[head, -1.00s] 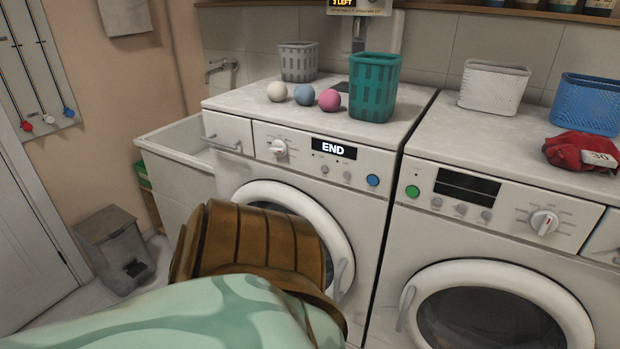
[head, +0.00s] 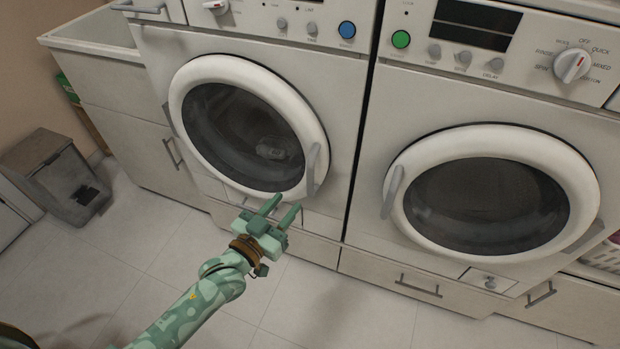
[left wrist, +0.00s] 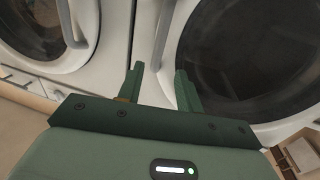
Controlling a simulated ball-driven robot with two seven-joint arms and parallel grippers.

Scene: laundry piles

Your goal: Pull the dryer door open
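The left machine, whose display read END earlier, seems to be the dryer, as the right one's dial reads RINSE and SPIN. The dryer door (head: 195,78) is round, white-rimmed and shut. Its grey bar handle (head: 312,168) is on the door's right side; the handle (left wrist: 66,20) also shows at upper left in the left wrist view. My left gripper (head: 288,202), green, is open and empty, in front of and below that handle, apart from it. In the left wrist view the fingers (left wrist: 159,70) point up toward the right machine's handle. My right gripper is not seen.
The right machine's door (head: 420,160) is shut, with its handle (head: 392,190) on its left side. Low drawers (head: 390,275) run beneath. A grey bin (head: 50,175) stands at far left. The tiled floor (head: 150,255) in front is mostly clear.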

